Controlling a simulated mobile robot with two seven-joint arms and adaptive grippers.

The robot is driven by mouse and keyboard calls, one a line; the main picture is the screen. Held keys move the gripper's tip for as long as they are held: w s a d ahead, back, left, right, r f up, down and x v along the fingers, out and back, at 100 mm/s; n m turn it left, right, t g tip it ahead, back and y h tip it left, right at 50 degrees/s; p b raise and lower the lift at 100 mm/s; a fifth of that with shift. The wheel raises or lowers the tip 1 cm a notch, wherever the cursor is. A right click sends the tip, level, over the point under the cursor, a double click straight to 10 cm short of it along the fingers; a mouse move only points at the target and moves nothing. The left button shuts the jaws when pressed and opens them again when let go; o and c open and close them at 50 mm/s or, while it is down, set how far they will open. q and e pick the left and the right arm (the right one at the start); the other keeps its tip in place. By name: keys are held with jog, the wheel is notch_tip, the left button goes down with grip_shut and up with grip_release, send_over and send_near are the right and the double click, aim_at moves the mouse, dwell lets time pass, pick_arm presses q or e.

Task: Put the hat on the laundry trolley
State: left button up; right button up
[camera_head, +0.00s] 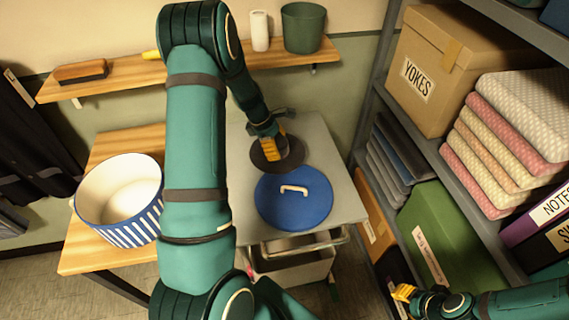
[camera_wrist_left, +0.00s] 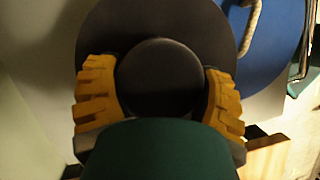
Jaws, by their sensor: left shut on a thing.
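The dark hat (camera_head: 291,158) has a round brim and a raised crown. My left gripper (camera_head: 271,150) is shut on it, with yellow fingers on both sides of the crown (camera_wrist_left: 158,75) in the left wrist view. The hat is over the back part of the grey top of the laundry trolley (camera_head: 338,203); I cannot tell whether the brim touches it. A round blue lid (camera_head: 308,212) with a pale handle lies on the trolley top, just in front of the hat. My right gripper (camera_head: 403,293) is at the lower right, by the shelf, its opening unclear.
A wooden table (camera_head: 85,255) with a blue-and-white striped bin (camera_head: 135,230) stands left of the trolley. A wall shelf (camera_head: 125,83) holds a brush, a white cylinder and a green pot (camera_head: 303,28). Metal shelving with boxes and folded towels (camera_head: 505,135) stands close on the right.

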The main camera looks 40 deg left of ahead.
pick_arm(q)
jog(key=s+a+n+t+y, duration=0.2)
jog(key=a+n, duration=0.6)
jog(key=a, duration=0.4)
jog(key=shift+s+a+r+n+y, duration=0.3)
jog(key=shift+s+r+n, duration=0.1)
jog(key=shift+s, duration=0.05)
jog(key=w+d+f, duration=0.1)
jog(key=w+f, duration=0.1)
jog(key=w, duration=0.1)
jog(key=w+d+f, duration=0.1)
jog(key=w+f, duration=0.1)
jog(key=w, duration=0.2)
jog(key=w+d+f, duration=0.1)
jog(key=w, duration=0.2)
jog(key=shift+w+f, duration=0.3)
jog(key=shift+f, duration=0.1)
jog(key=w+f, duration=0.2)
jog(key=shift+w+d, duration=0.35)
jog(key=shift+s, duration=0.1)
jog(key=shift+f, duration=0.2)
jog(key=o, duration=1.2)
jog(key=shift+r, duration=0.1)
